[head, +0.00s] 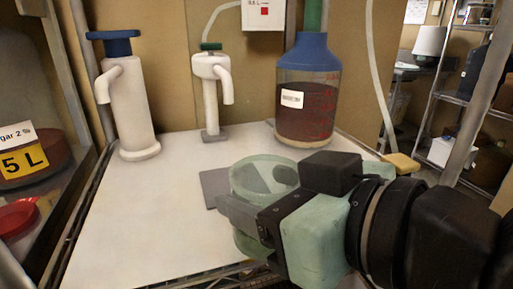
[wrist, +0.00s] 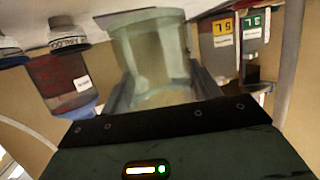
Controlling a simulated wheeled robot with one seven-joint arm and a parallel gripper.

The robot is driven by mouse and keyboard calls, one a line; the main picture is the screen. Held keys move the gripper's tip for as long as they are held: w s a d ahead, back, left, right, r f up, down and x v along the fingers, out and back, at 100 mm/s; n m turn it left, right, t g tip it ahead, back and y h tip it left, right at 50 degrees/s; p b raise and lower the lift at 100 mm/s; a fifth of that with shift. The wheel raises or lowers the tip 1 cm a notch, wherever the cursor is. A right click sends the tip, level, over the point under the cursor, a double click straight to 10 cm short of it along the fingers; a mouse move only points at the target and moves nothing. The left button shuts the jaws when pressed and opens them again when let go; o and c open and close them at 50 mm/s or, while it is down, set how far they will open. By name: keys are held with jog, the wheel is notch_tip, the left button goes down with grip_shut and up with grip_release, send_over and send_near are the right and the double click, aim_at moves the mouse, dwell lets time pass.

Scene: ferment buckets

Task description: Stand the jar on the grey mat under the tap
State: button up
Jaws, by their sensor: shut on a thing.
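The jar (head: 262,173) is a clear, pale green open-topped vessel, upright in the head view. My gripper (head: 250,205) is shut on it from the right. The jar also shows between the fingers in the wrist view (wrist: 150,50). The grey mat (head: 213,188) lies on the white surface, and the jar hides much of it. I cannot tell whether the jar touches the mat or hangs above it. A white tap (head: 210,80) with a green top stands behind, its spout pointing down. Another white tap (head: 125,100) with a blue top stands at the left.
A big bottle of dark red liquid (head: 306,100) with a blue shoulder stands behind the jar. A yellow block (head: 400,162) lies at the right edge. A metal post (head: 85,70) and a bucket with a yellow label (head: 25,160) are at the left. The white worktop (head: 140,205) is clear left of the mat.

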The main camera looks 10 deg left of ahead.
aim_at(263, 161)
jog(key=w+a+p, duration=0.1)
jog(key=p, duration=0.1)
jog(key=w+a+p, duration=0.1)
jog(key=w+p, duration=0.2)
jog(key=p, duration=0.1)
jog(key=shift+w+a+r+p, duration=0.25)
jog(key=shift+a+r+p, duration=0.15)
jog(key=w+a+f+p, duration=0.1)
jog(key=w+a+p, duration=0.1)
jog(key=w, duration=0.1)
jog(key=w+a+f+p, duration=0.1)
jog(key=w+a+p, duration=0.1)
jog(key=w+p, duration=0.1)
jog(key=w+a+f+p, duration=0.1)
jog(key=w+a+p, duration=0.1)
jog(key=w+p, duration=0.1)
jog(key=shift+w+f, duration=0.3)
jog(key=shift+w, duration=0.05)
jog(key=shift+f, duration=0.35)
jog(key=shift+f, duration=0.1)
jog(key=shift+f, duration=0.1)
jog(key=o, duration=1.1)
